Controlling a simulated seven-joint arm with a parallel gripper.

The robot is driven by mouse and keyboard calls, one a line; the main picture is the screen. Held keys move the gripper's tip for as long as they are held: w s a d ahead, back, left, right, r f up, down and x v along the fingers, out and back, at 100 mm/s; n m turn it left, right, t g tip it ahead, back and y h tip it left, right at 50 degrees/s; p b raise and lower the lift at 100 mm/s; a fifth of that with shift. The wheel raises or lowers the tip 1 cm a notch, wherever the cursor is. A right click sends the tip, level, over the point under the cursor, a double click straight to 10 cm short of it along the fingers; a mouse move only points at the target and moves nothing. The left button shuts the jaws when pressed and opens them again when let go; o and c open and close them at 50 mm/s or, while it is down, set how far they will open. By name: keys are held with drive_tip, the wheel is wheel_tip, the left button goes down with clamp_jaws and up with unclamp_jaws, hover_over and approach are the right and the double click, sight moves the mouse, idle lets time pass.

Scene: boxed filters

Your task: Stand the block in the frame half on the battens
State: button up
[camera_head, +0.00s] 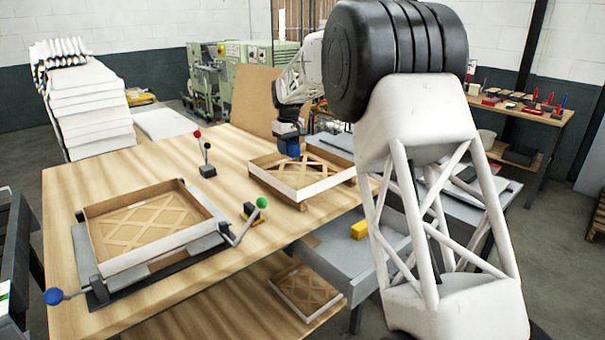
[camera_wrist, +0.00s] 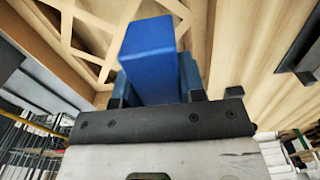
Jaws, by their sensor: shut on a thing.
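My gripper (camera_head: 288,131) is shut on a blue block (camera_head: 289,148), over the far side of a frame half with a lattice floor (camera_head: 327,184). This frame half is raised on wooden battens (camera_head: 286,196) at the table's right. In the wrist view the block (camera_wrist: 147,55) sticks out from between the fingers of my gripper (camera_wrist: 156,80), with the lattice (camera_wrist: 88,38) behind it. I cannot tell whether the block touches the lattice. A second frame half (camera_head: 155,258) sits in a grey clamp fixture at the left.
A stand with a red knob (camera_head: 207,170) rises between the two frame halves. A green-knobbed lever (camera_head: 262,203) and a blue-knobbed lever (camera_head: 54,296) stick out from the fixture.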

drive_tip(key=shift+a+r, duration=0.15)
drive_tip(key=shift+a, duration=0.8)
hover_over(284, 179)
drive_tip(key=shift+f, duration=2.5)
drive_tip(key=shift+f, duration=2.5)
drive_tip(key=shift+f, duration=0.1)
drive_tip(key=o, duration=1)
drive_tip(key=shift+c, duration=0.2)
